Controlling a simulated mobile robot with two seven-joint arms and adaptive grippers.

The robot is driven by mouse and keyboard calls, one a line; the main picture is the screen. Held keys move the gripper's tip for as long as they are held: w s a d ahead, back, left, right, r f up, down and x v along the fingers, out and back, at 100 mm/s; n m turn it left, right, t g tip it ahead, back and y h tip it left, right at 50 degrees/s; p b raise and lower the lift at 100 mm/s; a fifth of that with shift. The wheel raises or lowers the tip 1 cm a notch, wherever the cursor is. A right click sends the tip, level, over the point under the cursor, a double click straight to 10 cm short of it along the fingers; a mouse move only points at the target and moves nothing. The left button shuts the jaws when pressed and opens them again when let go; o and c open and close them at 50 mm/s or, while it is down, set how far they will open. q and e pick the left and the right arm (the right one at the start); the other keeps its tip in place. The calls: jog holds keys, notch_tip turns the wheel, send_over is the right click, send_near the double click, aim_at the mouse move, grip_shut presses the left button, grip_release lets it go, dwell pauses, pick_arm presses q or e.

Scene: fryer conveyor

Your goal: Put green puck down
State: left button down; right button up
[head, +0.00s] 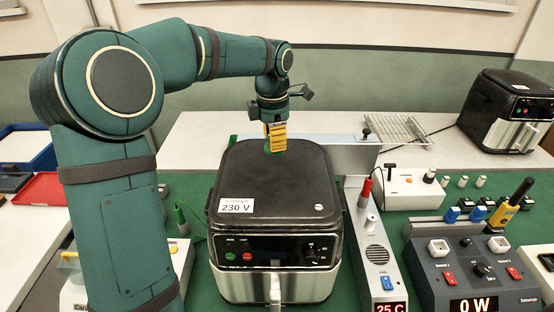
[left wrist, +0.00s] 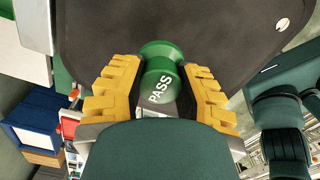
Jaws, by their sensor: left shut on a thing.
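The green puck (left wrist: 160,62) shows in the left wrist view as a spool-like piece with "PASS" in white on it. It sits between the two yellow fingers of my left gripper (left wrist: 163,88), which is shut on it. In the head view my left gripper (head: 276,137) points down at the far edge of the black fryer lid, and the puck is mostly hidden by the fingers. I cannot tell whether the puck touches the surface beneath it. My right gripper is not in view.
The near fryer (head: 272,195) with a "230 V" label fills the middle. A grey box with a red display (head: 375,250) and a control panel (head: 470,262) stand right of it. A wire rack (head: 395,128) and second fryer (head: 508,108) are at back right. Bins (head: 38,190) are left.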

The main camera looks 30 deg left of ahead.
aim_at(275, 167)
pick_arm(q)
jog(key=shift+f, duration=2.8)
jog(key=c, duration=0.7)
grip_release()
jog(key=shift+f, duration=0.1)
jog(key=shift+r, duration=0.45)
notch_tip(275, 167, up, 11)
jog(key=shift+s+a+r+p, duration=0.1)
jog(key=shift+r+p, duration=0.1)
jog(key=shift+p, duration=0.25)
